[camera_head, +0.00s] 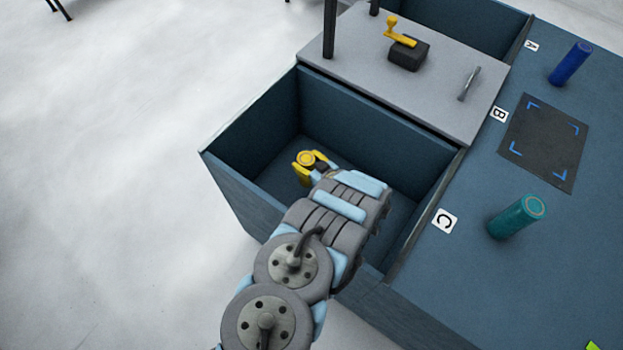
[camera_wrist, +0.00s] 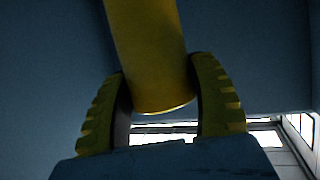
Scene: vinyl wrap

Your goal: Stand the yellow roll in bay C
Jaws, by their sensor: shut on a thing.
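The yellow roll (camera_wrist: 148,45) is held between the two yellow fingers of my gripper (camera_wrist: 162,100) in the wrist view. In the head view the roll's round top end (camera_head: 306,158) shows at my gripper (camera_head: 309,167), which reaches down inside bay C (camera_head: 380,135). The roll looks roughly upright there. Whether its lower end touches the bay floor cannot be told. Bay C is the open compartment next to the white label C (camera_head: 445,221). My arm hides part of the bay's floor and near wall.
A grey lid (camera_head: 350,47) with a yellow-handled clamp (camera_head: 402,42) covers the bay by label B (camera_head: 499,114). On the side surface stand a teal roll (camera_head: 517,217), a blue roll (camera_head: 569,64) and a dark mat (camera_head: 545,140). The bay walls surround my gripper.

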